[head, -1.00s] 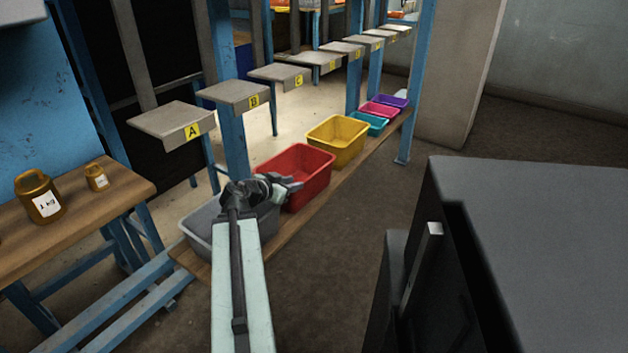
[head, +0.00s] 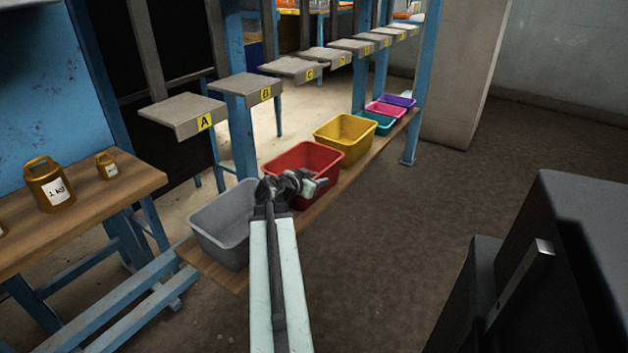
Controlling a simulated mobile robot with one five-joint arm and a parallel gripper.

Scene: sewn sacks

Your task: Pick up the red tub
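The red tub (head: 298,157) stands on a low wooden shelf, between a grey tub and a yellow tub. It is open at the top, upright, and looks empty inside where I can see. My gripper (head: 322,184) is at the end of my pale arm, in front of the red tub's near lower side and overlapping it in the picture. The gripper hides part of the tub's front. I cannot tell whether it touches the tub, and its fingers are too small to show a gap.
The grey tub (head: 226,222) is left of my arm; the yellow tub (head: 343,135) is behind the red one. Teal (head: 374,123), pink (head: 386,109) and purple (head: 397,100) tubs stand farther along. Lettered ledges hang above. A bench with gold weights (head: 48,183) is left.

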